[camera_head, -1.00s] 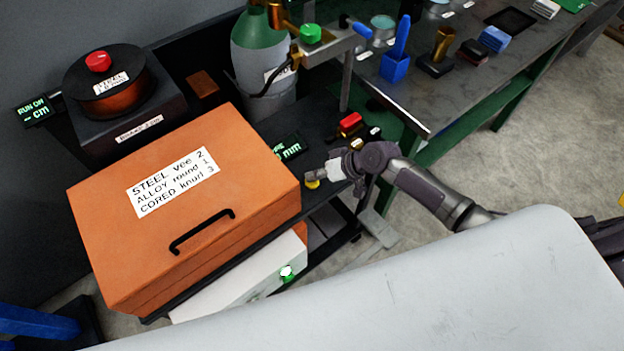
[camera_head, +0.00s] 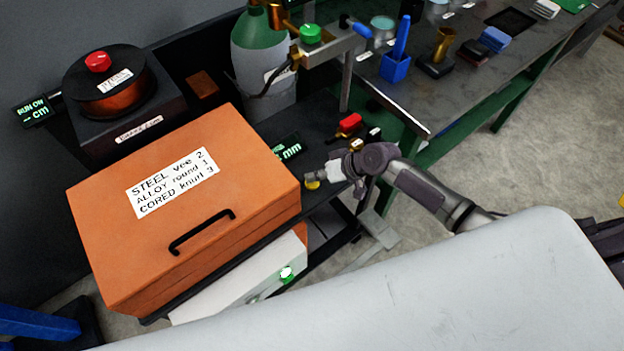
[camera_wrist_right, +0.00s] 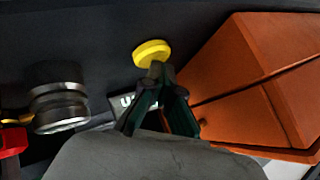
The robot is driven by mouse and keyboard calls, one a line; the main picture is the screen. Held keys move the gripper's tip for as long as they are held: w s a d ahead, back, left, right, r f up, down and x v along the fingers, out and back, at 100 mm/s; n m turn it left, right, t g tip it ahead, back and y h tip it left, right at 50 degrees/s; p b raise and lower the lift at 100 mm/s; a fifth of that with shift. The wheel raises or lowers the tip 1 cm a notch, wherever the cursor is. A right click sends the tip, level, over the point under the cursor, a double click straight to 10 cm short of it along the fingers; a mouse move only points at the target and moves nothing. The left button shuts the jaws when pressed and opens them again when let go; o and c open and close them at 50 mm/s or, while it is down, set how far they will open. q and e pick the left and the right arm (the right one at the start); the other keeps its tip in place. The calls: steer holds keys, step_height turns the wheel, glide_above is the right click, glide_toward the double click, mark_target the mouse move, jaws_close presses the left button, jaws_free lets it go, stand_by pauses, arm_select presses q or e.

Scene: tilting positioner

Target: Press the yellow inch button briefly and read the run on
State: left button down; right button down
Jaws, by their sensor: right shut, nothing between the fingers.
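The yellow inch button (camera_wrist_right: 152,53) is a round disc just beyond my right fingertips in the right wrist view. In the head view the button (camera_head: 312,185) shows as a small yellow patch by the orange box's right corner. My right gripper (camera_wrist_right: 157,72) is shut and empty, its tips overlapping the button's lower edge; I cannot tell whether they press it. It also shows in the head view (camera_head: 318,177). The run-on display (camera_head: 36,111) at the far left reads "RUN ON – cm", with no number. My left gripper is not in view.
The orange lidded box (camera_head: 120,225) stands close beside my right gripper. A wire spool (camera_head: 122,97) with a red knob sits behind it. A red-topped part (camera_head: 350,123) and an mm display (camera_head: 288,148) are near the gripper. A cluttered bench (camera_head: 425,110) stands at the right.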

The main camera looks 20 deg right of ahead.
steer(key=shift+r+p, duration=0.8)
steer(key=shift+r, duration=0.05)
step_height(320, 180, up, 5)
steer(key=p, duration=0.4)
steer(key=shift+r, duration=0.1)
stand_by(0.3)
steer(key=shift+d, duration=0.15)
